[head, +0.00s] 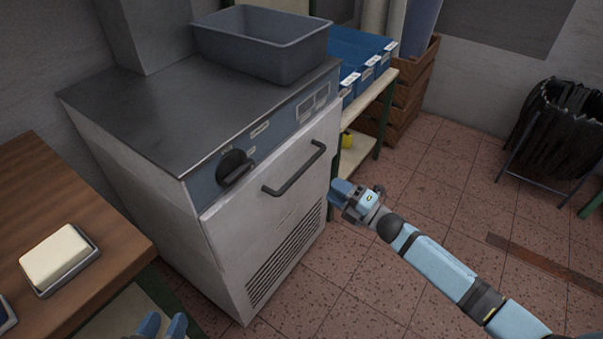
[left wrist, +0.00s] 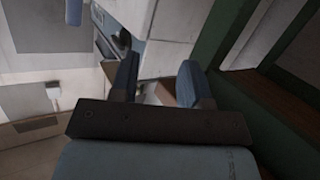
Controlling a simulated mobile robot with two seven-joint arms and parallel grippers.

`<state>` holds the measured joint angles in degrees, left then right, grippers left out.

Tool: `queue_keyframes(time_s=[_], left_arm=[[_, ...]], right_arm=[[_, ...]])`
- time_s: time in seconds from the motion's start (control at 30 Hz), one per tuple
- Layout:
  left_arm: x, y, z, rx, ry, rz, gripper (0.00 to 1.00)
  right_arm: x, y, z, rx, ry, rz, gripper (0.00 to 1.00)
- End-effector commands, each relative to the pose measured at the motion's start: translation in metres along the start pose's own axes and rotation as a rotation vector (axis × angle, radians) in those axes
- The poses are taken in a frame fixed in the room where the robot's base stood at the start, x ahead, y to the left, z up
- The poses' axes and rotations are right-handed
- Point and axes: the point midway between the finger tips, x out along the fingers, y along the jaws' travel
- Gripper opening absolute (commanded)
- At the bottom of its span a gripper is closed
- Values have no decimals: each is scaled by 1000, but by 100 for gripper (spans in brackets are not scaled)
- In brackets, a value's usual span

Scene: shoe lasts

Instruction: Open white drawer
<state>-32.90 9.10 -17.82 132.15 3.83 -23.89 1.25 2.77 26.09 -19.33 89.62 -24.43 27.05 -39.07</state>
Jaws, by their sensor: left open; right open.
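The white drawer (head: 280,175) is the front of a metal-topped white cabinet. Its dark bar handle (head: 294,170) runs across the upper front, and the drawer looks shut. My left gripper (head: 162,326) is at the bottom edge of the head view, low beside the wooden table, well apart from the handle. In the left wrist view its two blue fingers (left wrist: 160,82) are spread with nothing between them, and part of the white cabinet (left wrist: 170,25) shows beyond. My right gripper (head: 350,196) is open and empty, to the right of the cabinet front and apart from the handle.
A wooden table (head: 60,200) with a white block in a dish (head: 56,260) stands at the left. A grey bin (head: 262,45) sits on the cabinet top. A dark knob (head: 235,166) sticks out left of the handle. Open tiled floor (head: 440,170) lies at the right.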

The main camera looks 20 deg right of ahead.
Motion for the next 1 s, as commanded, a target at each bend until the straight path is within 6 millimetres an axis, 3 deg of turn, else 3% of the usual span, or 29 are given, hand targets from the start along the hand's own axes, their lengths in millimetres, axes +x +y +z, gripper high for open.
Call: queue_keyframes(time_s=[0.3,0.5,0.93,1.0], left_arm=[[4,8,-16,-9,86,29,43],[4,11,-22,-16,120,40,43],[3,13,-30,-18,147,46,43],[3,13,-30,-17,146,46,43]], right_arm=[[69,-1,1,0,-1,2,41],[96,-1,0,1,-2,0,41],[105,-1,0,2,-1,-1,41],[105,-1,0,2,-1,-1,25]])
